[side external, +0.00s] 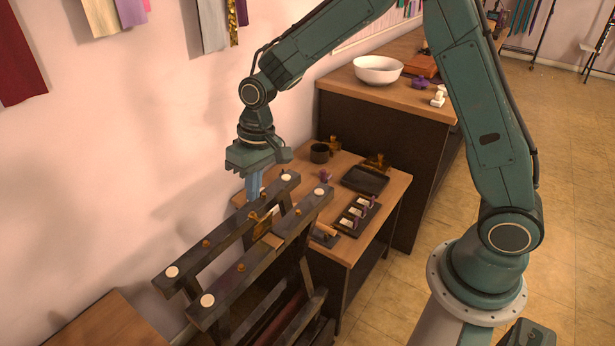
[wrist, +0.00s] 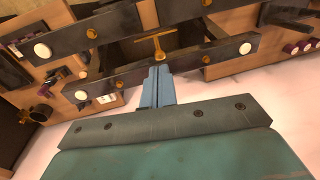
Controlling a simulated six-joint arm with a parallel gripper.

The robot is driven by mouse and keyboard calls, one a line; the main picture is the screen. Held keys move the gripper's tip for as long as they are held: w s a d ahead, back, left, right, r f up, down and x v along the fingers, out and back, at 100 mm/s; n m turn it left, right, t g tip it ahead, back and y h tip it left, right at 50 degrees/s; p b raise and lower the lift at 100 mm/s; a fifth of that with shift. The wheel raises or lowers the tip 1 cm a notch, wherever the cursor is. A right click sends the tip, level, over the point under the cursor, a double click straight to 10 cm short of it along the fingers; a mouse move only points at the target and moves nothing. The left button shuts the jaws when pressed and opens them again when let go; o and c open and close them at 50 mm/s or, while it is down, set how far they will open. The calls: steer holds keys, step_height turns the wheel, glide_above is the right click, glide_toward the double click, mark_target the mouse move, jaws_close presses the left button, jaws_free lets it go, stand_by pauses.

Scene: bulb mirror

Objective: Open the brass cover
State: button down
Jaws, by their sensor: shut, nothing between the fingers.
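A small brass piece (side external: 260,222) sits between the two dark beams of a wooden stand (side external: 230,285). In the wrist view it is a T-shaped brass bar with a stem (wrist: 155,40). It is the only brass part there that could be the cover, and I cannot tell how it is hinged. My gripper (side external: 253,194) points down above the far beam, a little behind the brass piece. Its blue fingers are shut together and empty. In the wrist view the fingertips (wrist: 159,69) lie just below the brass piece, apparently apart from it.
The beams carry white round caps (side external: 207,300) and small brass knobs (side external: 241,267). A wooden table behind holds a black tray (side external: 364,180), a dark cup (side external: 320,153) and a slotted holder (side external: 358,214). The pink wall is close on the left.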

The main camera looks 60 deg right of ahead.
mark_target(251, 215)
steer(key=shift+w+a+f, duration=0.1)
steer(key=shift+a+f, duration=0.05)
steer(key=shift+f, duration=0.7)
steer(key=shift+a+f, duration=0.1)
steer(key=shift+f, duration=0.7)
steer(key=shift+w, duration=0.1)
steer(key=shift+w+f+g, duration=0.4)
steer(key=shift+w+g, duration=0.3)
steer(key=shift+g, duration=0.05)
steer(key=shift+w+f+g, duration=0.35)
steer(key=shift+w+g, duration=0.3)
steer(key=shift+g, duration=0.1)
steer(key=shift+s+r, duration=0.1)
steer(key=shift+s, duration=0.15)
steer(key=shift+s+r, duration=0.15)
steer(key=shift+s, duration=0.3)
steer(key=shift+s, duration=0.1)
steer(key=w+v, duration=0.1)
steer(key=v, duration=1.2)
steer(key=shift+w+r, duration=0.2)
steer(key=shift+w, duration=0.15)
